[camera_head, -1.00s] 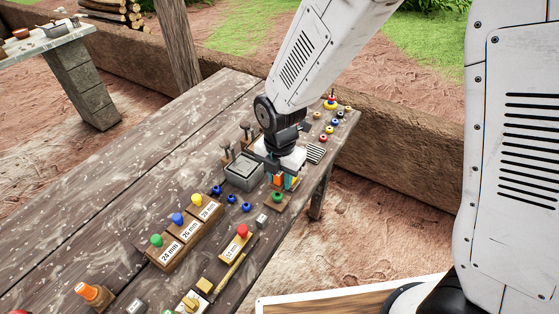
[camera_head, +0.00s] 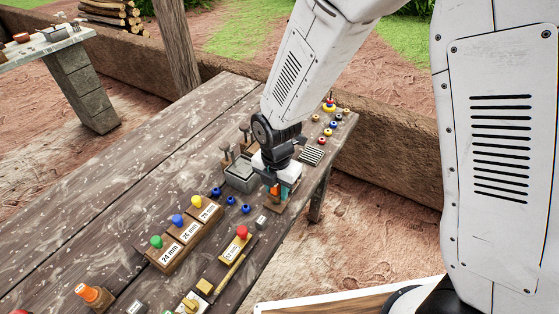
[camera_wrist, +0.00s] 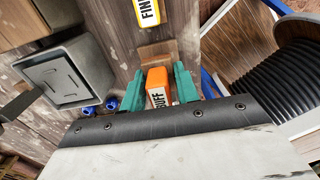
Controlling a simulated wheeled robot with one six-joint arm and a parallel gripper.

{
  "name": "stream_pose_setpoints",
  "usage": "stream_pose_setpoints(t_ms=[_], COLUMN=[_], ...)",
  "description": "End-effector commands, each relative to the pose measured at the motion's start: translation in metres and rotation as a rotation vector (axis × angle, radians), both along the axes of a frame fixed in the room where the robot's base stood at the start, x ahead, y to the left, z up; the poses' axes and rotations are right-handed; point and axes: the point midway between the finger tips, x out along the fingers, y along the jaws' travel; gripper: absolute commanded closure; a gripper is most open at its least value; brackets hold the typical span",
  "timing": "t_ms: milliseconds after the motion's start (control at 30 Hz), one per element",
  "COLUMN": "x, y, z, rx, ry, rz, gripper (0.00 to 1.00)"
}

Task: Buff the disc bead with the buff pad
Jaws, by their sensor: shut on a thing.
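My gripper (camera_head: 276,188) is shut on the orange buff pad (camera_wrist: 158,84), which carries a white label reading BUFF. In the wrist view the pad sits between two teal fingers. The gripper is low over a small wooden block (camera_head: 274,207) near the table's right edge. This block (camera_wrist: 157,54) also shows just beyond the pad in the wrist view. The green disc bead is hidden by my gripper and the pad in both current views. I cannot tell whether the pad touches the bead.
A grey lidded box (camera_head: 240,175) stands close left of my gripper. Several blue beads (camera_head: 231,200) lie in front of it. A row of size-marked blocks (camera_head: 185,235) and a red-knobbed holder (camera_head: 236,244) are nearer. A striped pad (camera_head: 312,155) and several coloured beads lie behind.

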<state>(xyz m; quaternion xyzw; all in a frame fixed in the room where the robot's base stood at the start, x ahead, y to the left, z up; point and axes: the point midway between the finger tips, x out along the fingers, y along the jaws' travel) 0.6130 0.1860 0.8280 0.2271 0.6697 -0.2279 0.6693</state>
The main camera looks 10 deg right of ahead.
Motion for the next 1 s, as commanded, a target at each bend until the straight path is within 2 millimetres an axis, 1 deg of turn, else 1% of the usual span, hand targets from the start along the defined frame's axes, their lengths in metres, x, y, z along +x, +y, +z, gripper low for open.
stream_pose_setpoints(t_ms=[100, 167, 200, 267, 600, 1000], x=[0.001, 0.002, 0.002, 0.001, -0.001, 0.003], y=[-0.003, -0.006, -0.005, -0.003, 0.002, -0.008], z=[0.0, -0.004, 0.001, -0.003, -0.002, -0.002], rx=[0.001, -0.001, 0.0, -0.001, 0.0, 0.0], ry=[-0.001, 0.001, -0.001, 0.001, 0.0, 0.0], rz=[0.001, 0.002, 0.002, 0.0, -0.012, -0.005], gripper=[0.93, 0.93, 0.93, 0.93, 0.93, 0.93])
